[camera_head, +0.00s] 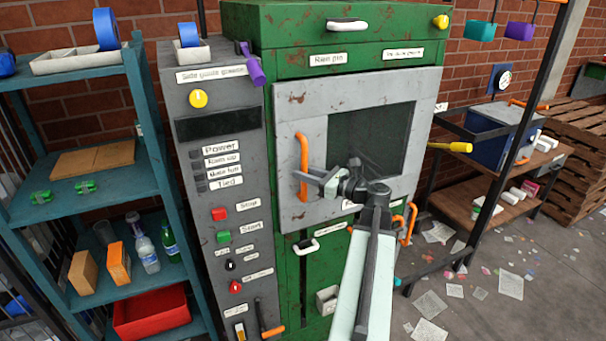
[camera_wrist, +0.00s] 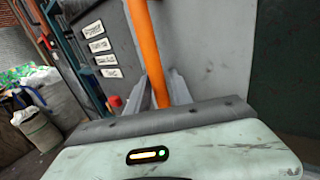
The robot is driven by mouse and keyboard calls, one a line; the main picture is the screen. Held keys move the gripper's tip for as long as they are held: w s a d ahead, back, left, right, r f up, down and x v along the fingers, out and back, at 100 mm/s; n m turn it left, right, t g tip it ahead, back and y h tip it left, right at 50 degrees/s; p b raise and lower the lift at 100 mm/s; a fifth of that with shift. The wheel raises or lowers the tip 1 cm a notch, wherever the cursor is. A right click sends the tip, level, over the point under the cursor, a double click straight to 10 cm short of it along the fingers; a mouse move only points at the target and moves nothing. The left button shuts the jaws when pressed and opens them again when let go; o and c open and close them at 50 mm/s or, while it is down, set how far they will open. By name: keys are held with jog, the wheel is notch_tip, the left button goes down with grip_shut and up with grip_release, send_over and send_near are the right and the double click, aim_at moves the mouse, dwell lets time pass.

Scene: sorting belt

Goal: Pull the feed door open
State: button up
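The feed door (camera_head: 293,112) is a worn grey panel with a dark window (camera_head: 375,135), set in the front of a green machine. It looks shut or nearly so. An orange upright bar handle (camera_head: 302,150) is fixed near its left edge. My gripper (camera_head: 315,178) is at the lower part of this handle, reaching in from the right. In the wrist view the orange handle (camera_wrist: 145,45) runs down between the two grey fingers (camera_wrist: 163,90), which stand close on either side. Whether they press on it is not clear.
A grey control panel (camera_head: 205,130) with buttons stands left of the door. A teal shelf (camera_head: 140,90) is at the far left. A small white handle (camera_head: 306,246) is below the door. A workbench (camera_head: 475,210) stands at the right; papers litter the floor (camera_head: 500,320).

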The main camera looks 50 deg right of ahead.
grip_shut()
dwell(1.4)
